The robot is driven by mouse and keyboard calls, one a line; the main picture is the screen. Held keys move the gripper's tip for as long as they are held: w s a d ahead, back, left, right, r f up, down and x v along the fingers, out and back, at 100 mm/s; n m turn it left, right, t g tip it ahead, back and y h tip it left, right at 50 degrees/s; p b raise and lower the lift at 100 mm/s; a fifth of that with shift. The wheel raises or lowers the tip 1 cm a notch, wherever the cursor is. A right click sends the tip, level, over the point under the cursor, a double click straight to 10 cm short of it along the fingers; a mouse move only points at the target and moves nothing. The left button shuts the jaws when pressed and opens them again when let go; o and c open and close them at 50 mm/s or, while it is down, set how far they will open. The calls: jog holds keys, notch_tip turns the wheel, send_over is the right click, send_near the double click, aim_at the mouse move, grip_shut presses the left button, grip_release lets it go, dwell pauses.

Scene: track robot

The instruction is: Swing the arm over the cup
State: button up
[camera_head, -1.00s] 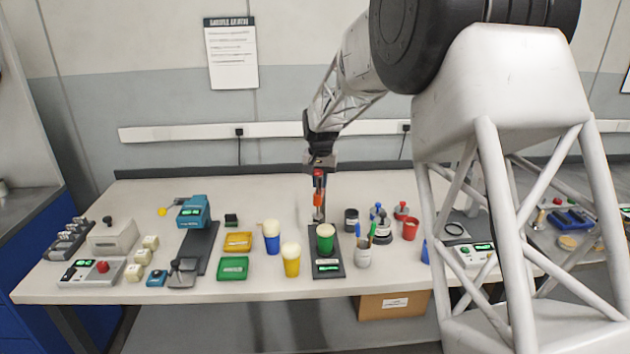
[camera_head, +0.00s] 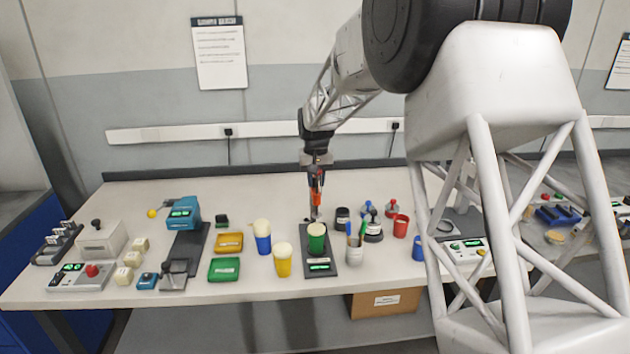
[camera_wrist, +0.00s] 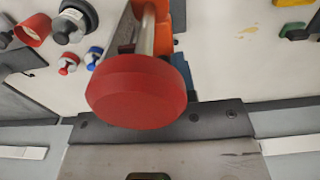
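A green cup (camera_head: 317,231) with a pale top stands on a dark scale (camera_head: 319,267) with a lit display. A blue cup (camera_head: 262,242) and a yellow cup (camera_head: 283,266), both with pale tops, stand to its left. My gripper (camera_head: 316,180) points down above the table, just behind the green cup in the head view. It seems shut on a red-ended tool with a metal shaft, whose lower tip hangs near the back of the scale. In the wrist view the tool's round red end (camera_wrist: 140,92) fills the middle and hides the fingertips.
A grey holder (camera_head: 355,250) with pens stands right of the scale. Dark and coloured weights and a red cup (camera_head: 401,225) stand behind it. Yellow (camera_head: 229,243) and green trays (camera_head: 224,269) lie to the left. The table's front edge is near the cups.

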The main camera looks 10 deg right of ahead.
aim_at(315, 178)
jog(key=shift+o, duration=1.3)
jog(key=shift+r, duration=3.85)
